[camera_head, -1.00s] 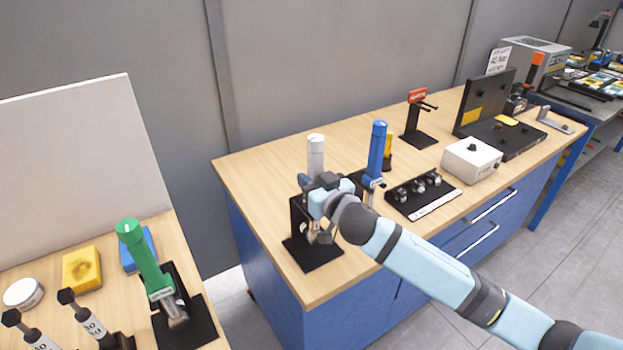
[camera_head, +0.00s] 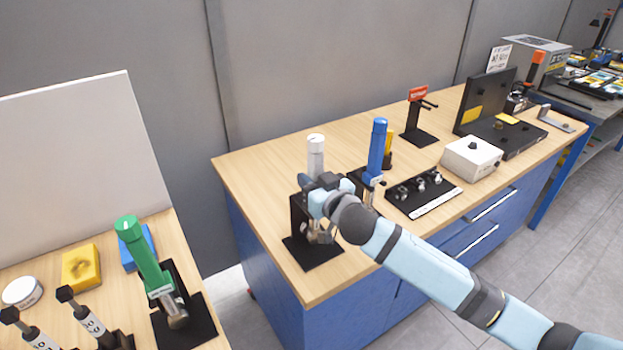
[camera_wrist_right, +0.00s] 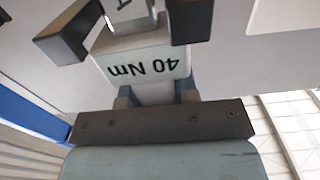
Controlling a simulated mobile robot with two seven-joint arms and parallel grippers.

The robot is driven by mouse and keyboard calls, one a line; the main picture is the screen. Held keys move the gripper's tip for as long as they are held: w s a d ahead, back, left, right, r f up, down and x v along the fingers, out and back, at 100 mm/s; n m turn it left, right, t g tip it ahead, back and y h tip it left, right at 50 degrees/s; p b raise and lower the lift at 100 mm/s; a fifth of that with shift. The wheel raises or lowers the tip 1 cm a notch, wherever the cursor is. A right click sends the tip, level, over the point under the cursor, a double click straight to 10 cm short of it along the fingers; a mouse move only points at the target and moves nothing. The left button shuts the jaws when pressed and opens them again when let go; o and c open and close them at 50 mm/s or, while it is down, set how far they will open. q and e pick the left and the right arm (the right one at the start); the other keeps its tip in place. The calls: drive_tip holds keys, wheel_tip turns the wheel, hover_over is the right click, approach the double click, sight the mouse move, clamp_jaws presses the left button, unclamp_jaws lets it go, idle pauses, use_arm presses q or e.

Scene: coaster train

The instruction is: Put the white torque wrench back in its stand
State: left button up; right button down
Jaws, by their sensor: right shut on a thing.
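The white torque wrench (camera_head: 316,158) stands upright at its black stand (camera_head: 313,254) on the near left of the wooden bench. My right gripper (camera_head: 318,190) is shut on the wrench around its middle. The wrench's grey metal lower end shows just below the gripper, in front of the stand's upright. My gripper and arm hide how the wrench sits against the stand. In the right wrist view the wrench's pale body (camera_wrist_right: 140,64) carries an upside-down "40 Nm" label, between the dark fingers of the gripper (camera_wrist_right: 130,28). My left gripper is out of view.
A blue torque wrench (camera_head: 377,150) stands close right of the gripper. A black tray of metal parts (camera_head: 422,193) and a white box (camera_head: 471,158) lie farther right. A green wrench (camera_head: 141,255) stands on the left bench. Bare wood lies behind the white wrench.

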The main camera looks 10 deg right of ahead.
drive_tip(key=shift+f+b, duration=0.3)
drive_tip(key=shift+f, duration=0.05)
idle(0.3)
drive_tip(key=c, duration=0.8)
unclamp_jaws()
drive_tip(key=shift+f, duration=0.2)
drive_tip(key=b+v, duration=0.1)
drive_tip(key=v, duration=1.3)
drive_tip(key=shift+r, duration=0.15)
